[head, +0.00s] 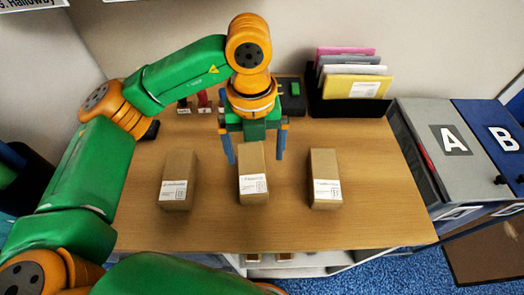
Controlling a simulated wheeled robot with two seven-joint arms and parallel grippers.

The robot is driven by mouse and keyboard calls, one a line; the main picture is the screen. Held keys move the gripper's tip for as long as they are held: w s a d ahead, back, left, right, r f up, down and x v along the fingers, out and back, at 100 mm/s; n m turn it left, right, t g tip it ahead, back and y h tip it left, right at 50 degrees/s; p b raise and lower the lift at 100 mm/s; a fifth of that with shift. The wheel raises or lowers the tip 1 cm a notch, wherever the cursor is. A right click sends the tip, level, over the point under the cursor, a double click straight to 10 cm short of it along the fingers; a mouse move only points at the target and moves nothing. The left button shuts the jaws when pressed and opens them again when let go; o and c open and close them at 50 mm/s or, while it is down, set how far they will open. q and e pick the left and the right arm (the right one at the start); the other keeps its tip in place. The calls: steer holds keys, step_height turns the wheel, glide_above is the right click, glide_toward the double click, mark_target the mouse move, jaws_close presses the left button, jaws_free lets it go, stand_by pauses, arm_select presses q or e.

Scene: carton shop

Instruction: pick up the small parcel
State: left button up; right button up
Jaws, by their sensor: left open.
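Three brown cardboard parcels with white labels stand in a row on the wooden table (375,225): a left parcel (178,170), a middle parcel (252,160) and a right parcel (323,163). They look close in size, so I cannot tell which one is the small parcel. My left gripper (256,160) is open, pointing down at the middle parcel. Its two blue fingers show on either side of that parcel's far end, with gaps. I cannot tell exactly how high the fingertips are. My right gripper is not in view.
A black file holder (350,105) with several coloured envelopes stands at the back right. A grey bin A (437,140) and a blue bin B (495,130) stand right of the table. The table in front of the parcels is clear.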

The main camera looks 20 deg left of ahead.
mark_target(252, 172)
arm_select(q)
steer(key=shift+w+a+f, duration=0.15)
steer(key=shift+f, duration=0.1)
steer(key=f+p, duration=0.1)
steer(key=s+f, duration=0.1)
steer(key=f, duration=0.1)
steer(key=f+p, duration=0.1)
steer(key=f, duration=0.1)
steer(key=shift+s+a+f+p, duration=0.15)
steer(key=shift+s+f+p, duration=0.05)
steer(key=shift+s+p, duration=0.15)
steer(key=shift+w+f, duration=0.2)
steer(key=shift+f, duration=0.25)
steer(key=c, duration=1.5)
steer(key=shift+r, duration=0.1)
